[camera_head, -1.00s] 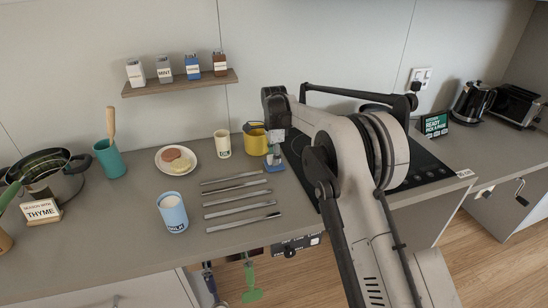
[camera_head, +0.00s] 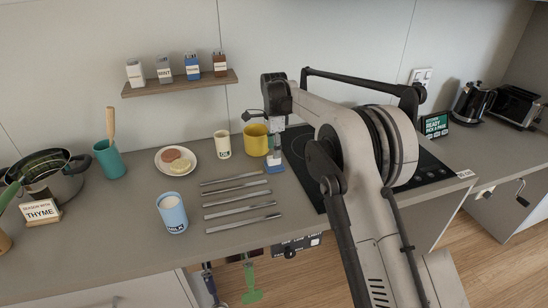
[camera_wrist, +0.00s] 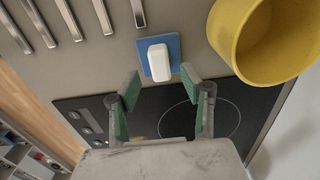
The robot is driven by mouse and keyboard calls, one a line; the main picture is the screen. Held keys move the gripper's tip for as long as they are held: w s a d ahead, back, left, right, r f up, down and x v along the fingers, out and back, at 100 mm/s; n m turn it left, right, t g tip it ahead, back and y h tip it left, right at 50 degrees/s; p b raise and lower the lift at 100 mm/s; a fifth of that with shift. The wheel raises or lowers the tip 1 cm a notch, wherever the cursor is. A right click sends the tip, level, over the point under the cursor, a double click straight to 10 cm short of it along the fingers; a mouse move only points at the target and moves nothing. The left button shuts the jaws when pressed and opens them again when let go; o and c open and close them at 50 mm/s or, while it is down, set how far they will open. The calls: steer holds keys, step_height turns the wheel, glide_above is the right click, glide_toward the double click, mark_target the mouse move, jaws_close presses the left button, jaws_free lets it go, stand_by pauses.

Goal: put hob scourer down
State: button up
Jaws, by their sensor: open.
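The hob scourer (camera_wrist: 160,62) appears in the wrist view as a white rounded block on a blue square (camera_wrist: 174,46). I cannot tell whether the blue is part of it or a separate mat. In the head view the scourer (camera_head: 274,155) sits on the counter beside the hob's left edge, in front of the yellow pot. My gripper (camera_wrist: 159,88) is open and empty. Its two green-padded fingers are apart from the scourer. In the head view my gripper (camera_head: 277,146) hangs above the scourer, and my arm hides part of the hob.
The yellow pot (camera_wrist: 251,40) stands close to the scourer. The black hob (camera_head: 301,160) lies to the right. Several metal bars (camera_head: 232,190) lie to the left, with a blue cup (camera_head: 173,213) beyond them. A wall shelf (camera_head: 180,83) with small boxes hangs behind.

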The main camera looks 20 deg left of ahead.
step_height(320, 180, up, 8)
steer(key=shift+f, duration=0.2)
